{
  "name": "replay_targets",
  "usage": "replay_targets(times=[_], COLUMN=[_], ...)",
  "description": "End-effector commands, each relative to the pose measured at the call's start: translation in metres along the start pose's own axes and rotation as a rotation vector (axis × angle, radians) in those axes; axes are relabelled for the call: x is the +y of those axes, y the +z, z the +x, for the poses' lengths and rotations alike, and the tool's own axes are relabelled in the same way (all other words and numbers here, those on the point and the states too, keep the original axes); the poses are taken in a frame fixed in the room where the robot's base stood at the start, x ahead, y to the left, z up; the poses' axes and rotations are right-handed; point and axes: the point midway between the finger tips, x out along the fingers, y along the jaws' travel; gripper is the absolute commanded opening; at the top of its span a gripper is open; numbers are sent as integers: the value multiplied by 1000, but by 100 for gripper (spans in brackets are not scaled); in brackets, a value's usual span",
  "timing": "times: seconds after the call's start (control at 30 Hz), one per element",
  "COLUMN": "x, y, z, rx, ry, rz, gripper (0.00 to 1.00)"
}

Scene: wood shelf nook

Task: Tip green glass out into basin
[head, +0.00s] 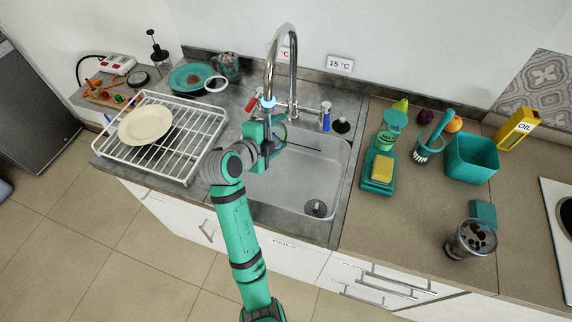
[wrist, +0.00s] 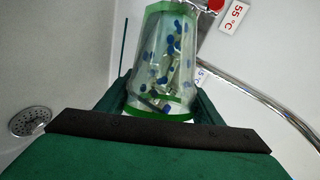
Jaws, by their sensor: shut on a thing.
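The green glass (wrist: 152,45) is clear with green edges and holds several blue and pale small pieces. My gripper (wrist: 163,100) is shut on it, one finger on each side. In the head view my gripper (head: 272,138) is above the back left part of the basin, near the tap; the glass is hard to make out there. The basin (head: 285,190) is pale, with a round drain (head: 316,208) at its front right. The basin (wrist: 60,60) and its drain (wrist: 30,121) also show in the wrist view, left of the glass. I cannot tell exactly how far the glass is tilted.
The tall curved tap (head: 292,70) stands close behind my gripper, with red and blue handles. A white dish rack (head: 205,130) with a plate is on the left. A scale with a sponge (head: 382,168), a teal bin (head: 470,160) and a cup (head: 468,240) stand on the right counter.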

Motion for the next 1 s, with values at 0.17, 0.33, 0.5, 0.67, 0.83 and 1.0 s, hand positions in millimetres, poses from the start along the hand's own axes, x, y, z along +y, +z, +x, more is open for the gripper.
replay_targets(times=[0.17, 0.33, 0.5, 0.67, 0.83, 1.0], x=[-1, -1, -1, -1, -1, -1], y=[0, 0, 0, 0, -1, -6], z=[-1, -2, -3, -5, -5, -4], rx=[-10, -19, -29, -38, -45, -48], ry=[-7, -13, -20, -25, -30, -33], rz=[22, 42, 58, 72, 90, 108], gripper=[30, 30, 30, 30, 30, 30])
